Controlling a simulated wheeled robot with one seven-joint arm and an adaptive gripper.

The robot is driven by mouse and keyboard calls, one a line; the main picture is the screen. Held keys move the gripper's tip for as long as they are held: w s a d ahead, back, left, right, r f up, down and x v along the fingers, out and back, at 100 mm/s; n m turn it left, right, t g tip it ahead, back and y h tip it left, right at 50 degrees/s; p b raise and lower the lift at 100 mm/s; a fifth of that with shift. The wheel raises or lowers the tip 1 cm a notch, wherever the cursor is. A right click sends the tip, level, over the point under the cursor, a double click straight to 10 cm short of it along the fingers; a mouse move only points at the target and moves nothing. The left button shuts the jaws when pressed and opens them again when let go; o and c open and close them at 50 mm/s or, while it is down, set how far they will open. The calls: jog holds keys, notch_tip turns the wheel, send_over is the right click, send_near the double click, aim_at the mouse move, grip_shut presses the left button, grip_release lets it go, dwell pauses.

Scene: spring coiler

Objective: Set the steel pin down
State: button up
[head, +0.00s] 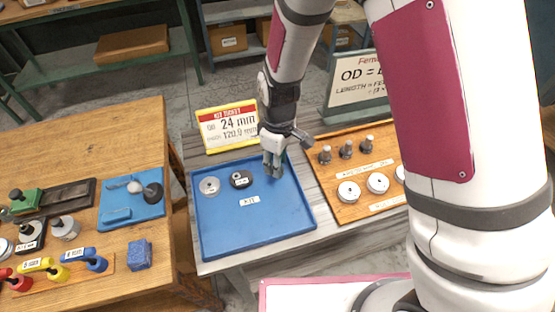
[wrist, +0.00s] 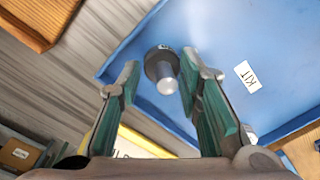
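The steel pin (wrist: 164,70) shows in the wrist view as a short silver cylinder on a dark round base with a small label at its edge. It appears to stand upright on the blue tray (head: 222,240), beside the KIT label. In the wrist view my gripper (wrist: 158,72) is open, with one finger on each side of the pin. A gap shows on the left; the right finger is very close, contact unclear.
To the right, a wooden board (head: 330,188) holds several pins and white discs. The tray's front is clear.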

notch_tip(320, 180, up, 13)
jog(key=s+d+r+m+t, duration=0.1)
jog(key=s+d+r+m, duration=0.2)
jog(key=d+r, duration=0.25)
jog(key=s+d+r+m+t, duration=0.1)
jog(key=s+d+r+m, duration=0.2)
jog(key=d+r, duration=0.3)
jog(key=s+d+r+m+t, duration=0.3)
jog(key=s+d+r+m, duration=0.3)
jog(key=s, duration=0.5)
jog(key=shift+s+d+r, duration=0.25)
jog(key=shift+d+r, duration=0.1)
jog(key=shift+d, duration=0.05)
